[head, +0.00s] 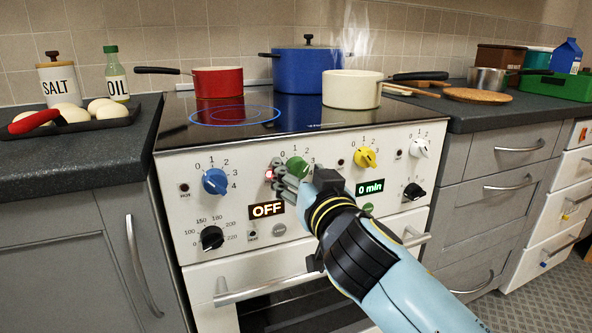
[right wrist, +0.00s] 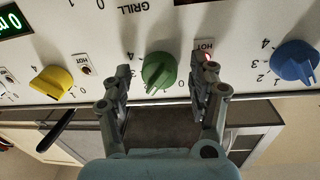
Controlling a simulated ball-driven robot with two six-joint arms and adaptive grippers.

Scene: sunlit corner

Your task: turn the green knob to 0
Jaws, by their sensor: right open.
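The green knob (head: 297,166) is on the white front panel of the stove, between the blue and yellow knobs. My right gripper (head: 291,182) is at the panel in front of it and partly covers it and its scale. In the right wrist view the green knob (right wrist: 158,72) shows between the two open fingers of my right gripper (right wrist: 165,80). Gaps show on both sides, so the fingers do not grip it. That view is upside down; a 0 mark is printed beside the knob, but its exact setting is hard to read. My left gripper is out of view.
The blue knob (head: 215,181) and yellow knob (head: 365,157) flank the green one. A red HOT lamp (right wrist: 207,57) glows beside it. The display (head: 267,209) reads OFF. A red pot (head: 218,82), blue pot (head: 300,70) and steaming cream pot (head: 351,90) stand on the hob.

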